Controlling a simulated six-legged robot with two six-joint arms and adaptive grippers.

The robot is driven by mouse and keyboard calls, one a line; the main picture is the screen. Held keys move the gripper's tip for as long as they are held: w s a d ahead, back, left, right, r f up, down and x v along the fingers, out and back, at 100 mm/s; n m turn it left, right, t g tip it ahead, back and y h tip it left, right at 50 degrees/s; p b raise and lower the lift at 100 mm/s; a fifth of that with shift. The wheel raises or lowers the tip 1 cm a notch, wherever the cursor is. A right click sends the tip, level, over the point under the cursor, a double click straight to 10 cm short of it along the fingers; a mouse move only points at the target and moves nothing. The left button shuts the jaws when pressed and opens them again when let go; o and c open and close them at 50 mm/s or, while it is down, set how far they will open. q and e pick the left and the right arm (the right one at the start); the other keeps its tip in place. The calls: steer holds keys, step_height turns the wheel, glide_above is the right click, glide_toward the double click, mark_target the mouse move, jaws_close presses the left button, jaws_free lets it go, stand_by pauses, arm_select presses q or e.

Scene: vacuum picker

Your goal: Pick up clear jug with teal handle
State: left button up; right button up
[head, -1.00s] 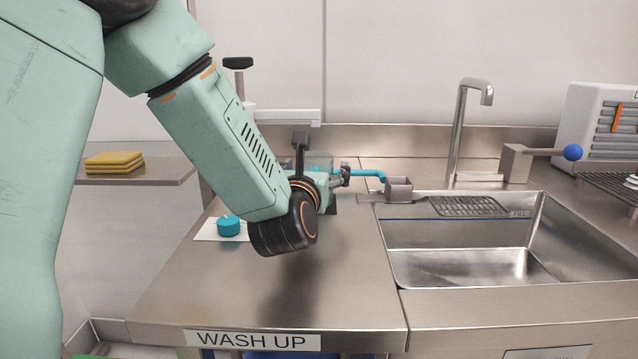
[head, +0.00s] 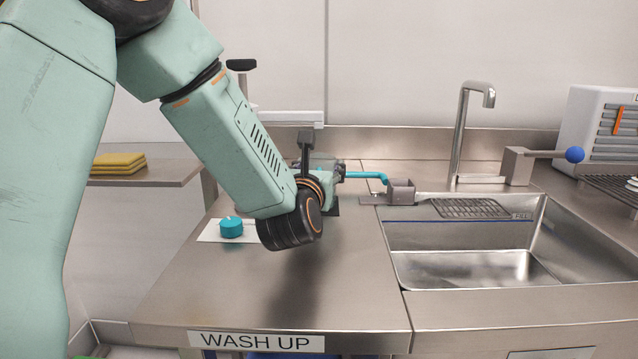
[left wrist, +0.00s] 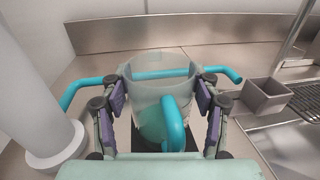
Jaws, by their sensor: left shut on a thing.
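The clear jug (left wrist: 150,97) stands between the fingers of my left gripper (left wrist: 161,90) in the left wrist view. Its teal handle (left wrist: 173,124) faces the wrist camera. The purple-padded fingers are on either side of the jug and shut on it. In the head view, a small part of the clear jug (head: 323,162) shows behind my left wrist, which hides most of the jug and fingers. A dark mat lies below the jug. My right gripper is in neither view.
A teal pipe (head: 366,176) runs behind or through the jug toward a small grey box (head: 401,192). A teal knob (head: 231,227) sits on a white card. The sink (head: 470,265) and tap (head: 461,130) are at right. A white post (left wrist: 35,100) stands close on the left.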

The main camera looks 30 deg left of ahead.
arm_select(q)
steer(key=c, duration=0.3)
steer(key=shift+c, duration=0.2)
steer(key=shift+a+r, duration=0.1)
steer(key=shift+r, duration=0.05)
